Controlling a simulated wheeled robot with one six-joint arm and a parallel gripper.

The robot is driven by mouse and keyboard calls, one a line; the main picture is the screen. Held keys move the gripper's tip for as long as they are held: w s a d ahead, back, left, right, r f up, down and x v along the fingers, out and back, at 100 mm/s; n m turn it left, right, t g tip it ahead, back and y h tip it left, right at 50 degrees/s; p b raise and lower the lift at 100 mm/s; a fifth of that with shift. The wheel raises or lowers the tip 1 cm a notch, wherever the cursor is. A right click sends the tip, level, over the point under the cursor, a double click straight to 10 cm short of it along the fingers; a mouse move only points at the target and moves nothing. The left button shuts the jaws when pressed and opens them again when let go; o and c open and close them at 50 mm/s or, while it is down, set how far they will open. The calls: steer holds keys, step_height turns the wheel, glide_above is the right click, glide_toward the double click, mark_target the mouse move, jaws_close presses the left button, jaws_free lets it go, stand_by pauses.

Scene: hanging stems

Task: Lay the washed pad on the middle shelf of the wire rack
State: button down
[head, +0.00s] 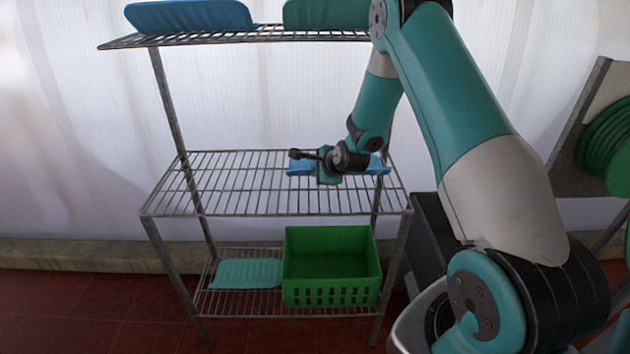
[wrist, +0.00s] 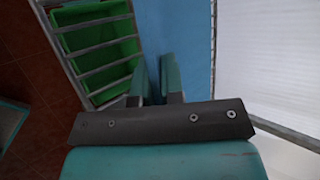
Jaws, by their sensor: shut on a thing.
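The wire rack (head: 180,210) has three shelves, and its middle shelf (head: 240,190) is bare apart from where my arm reaches. A blue pad (head: 375,167) appears over the back right part of that shelf, roughly level. I cannot tell whether it touches the wires. My gripper (head: 325,172) is shut on the blue pad. In the wrist view the pad (wrist: 192,50) is a broad blue surface at and beyond the fingertips (wrist: 155,80). The wires show to its left. My gripper and wrist hide part of the pad in the head view.
The top shelf (head: 270,36) holds a blue pad (head: 190,15) and a green one (head: 325,13). The bottom shelf holds a teal pad (head: 247,273) and a green crate (head: 330,285). A dark bin stands right of the rack. The middle shelf's left and front are free.

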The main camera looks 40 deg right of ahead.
steer(key=shift+f, duration=1.95)
steer(key=c, duration=1.2)
jaws_free()
steer(key=shift+c, duration=0.2)
